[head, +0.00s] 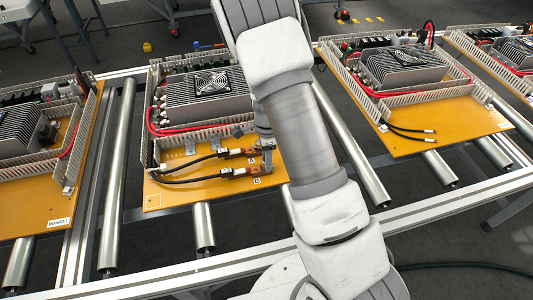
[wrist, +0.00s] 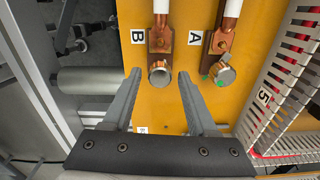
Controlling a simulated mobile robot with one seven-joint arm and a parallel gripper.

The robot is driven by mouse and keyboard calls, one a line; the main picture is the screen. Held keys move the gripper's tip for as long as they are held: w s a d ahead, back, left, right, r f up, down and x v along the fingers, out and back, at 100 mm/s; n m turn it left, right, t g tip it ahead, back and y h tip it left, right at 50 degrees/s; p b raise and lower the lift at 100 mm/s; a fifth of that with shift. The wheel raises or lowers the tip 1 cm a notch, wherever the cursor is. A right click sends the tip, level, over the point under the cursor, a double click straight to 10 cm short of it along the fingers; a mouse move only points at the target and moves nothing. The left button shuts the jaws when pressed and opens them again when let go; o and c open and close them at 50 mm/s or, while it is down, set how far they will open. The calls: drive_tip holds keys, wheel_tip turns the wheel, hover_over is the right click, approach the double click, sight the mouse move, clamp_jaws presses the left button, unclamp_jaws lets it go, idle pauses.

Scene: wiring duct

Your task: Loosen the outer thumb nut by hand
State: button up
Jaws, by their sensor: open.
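Two cable lugs with silver thumb nuts sit on the orange board. The outer thumb nut (wrist: 159,70), by label B (wrist: 137,37), is on a copper lug (wrist: 160,38) nearer the board's edge. The other thumb nut (wrist: 224,75), by label A (wrist: 194,38), has green on its side. My gripper (wrist: 159,76) is open, and the outer nut shows between its two fingertips in the wrist view. I cannot tell how deep the fingers reach or whether they touch it. In the head view my gripper (head: 267,158) is over the lug ends, partly hidden by my arm.
The board (head: 158,200) rests on a roller conveyor. A slotted grey wiring duct (wrist: 288,85) runs close on the right in the wrist view. Black cables (head: 195,178) lead to the lugs. A finned unit with a fan (head: 210,84) stands behind. Other boards flank this one.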

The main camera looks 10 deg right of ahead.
drive_tip(key=shift+m, duration=1.2)
drive_tip(key=shift+o, duration=0.4)
drive_tip(key=o, duration=0.5)
drive_tip(key=shift+r, duration=0.1)
wheel_tip(320, 180, up, 17)
drive_tip(key=p, duration=0.2)
drive_tip(key=shift+r+p, duration=0.1)
drive_tip(key=shift+p, duration=0.25)
drive_tip(key=shift+r, duration=0.15)
